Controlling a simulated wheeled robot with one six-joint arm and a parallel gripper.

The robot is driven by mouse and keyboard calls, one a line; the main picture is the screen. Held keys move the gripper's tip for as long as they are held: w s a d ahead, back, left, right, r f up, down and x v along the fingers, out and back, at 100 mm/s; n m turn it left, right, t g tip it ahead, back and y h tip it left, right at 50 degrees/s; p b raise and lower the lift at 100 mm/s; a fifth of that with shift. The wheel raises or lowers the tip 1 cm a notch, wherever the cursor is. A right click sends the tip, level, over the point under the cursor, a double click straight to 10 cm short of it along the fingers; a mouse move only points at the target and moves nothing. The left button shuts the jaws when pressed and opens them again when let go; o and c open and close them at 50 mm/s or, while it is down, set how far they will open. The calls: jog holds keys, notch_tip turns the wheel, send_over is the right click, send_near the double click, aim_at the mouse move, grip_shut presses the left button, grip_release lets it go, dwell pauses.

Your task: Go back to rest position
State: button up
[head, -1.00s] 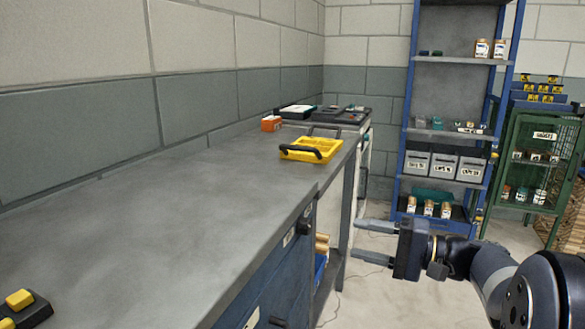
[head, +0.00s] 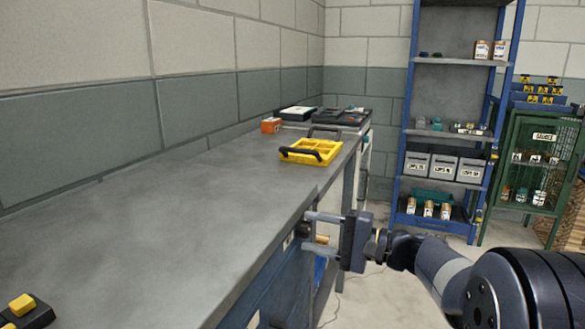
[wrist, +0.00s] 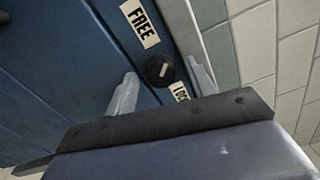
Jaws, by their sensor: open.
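My gripper (head: 312,231) is at the front edge of the grey workbench (head: 150,215), by the blue bench front, in the head view. Its two fingers are apart and point left. In the wrist view the open fingers (wrist: 160,85) stand either side of a dark round knob (wrist: 159,70) with a light slot mark. I cannot tell whether the fingers touch the knob.
A yellow tray (head: 310,151) with dark handles and an orange box (head: 271,125) stand on the bench's far part. A blue shelf rack (head: 454,90) and a green mesh cabinet (head: 537,160) stand at the back right. Floor beyond my arm is clear.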

jog(key=m+p, duration=0.1)
jog(key=p, duration=0.1)
jog(key=m+p, duration=0.4)
jog(key=shift+r+p, duration=0.3)
jog(key=shift+p, duration=0.05)
jog(key=m+p, duration=0.6)
jog(key=shift+p, duration=0.4)
jog(key=m+p, duration=0.4)
jog(key=m, duration=0.1)
jog(key=shift+w+f+p, duration=0.1)
jog(key=shift+w+p, duration=0.05)
jog(key=shift+p, duration=0.2)
jog(key=shift+s+d+f, duration=0.1)
jog(key=shift+s+d, duration=0.1)
jog(key=shift+d, duration=0.35)
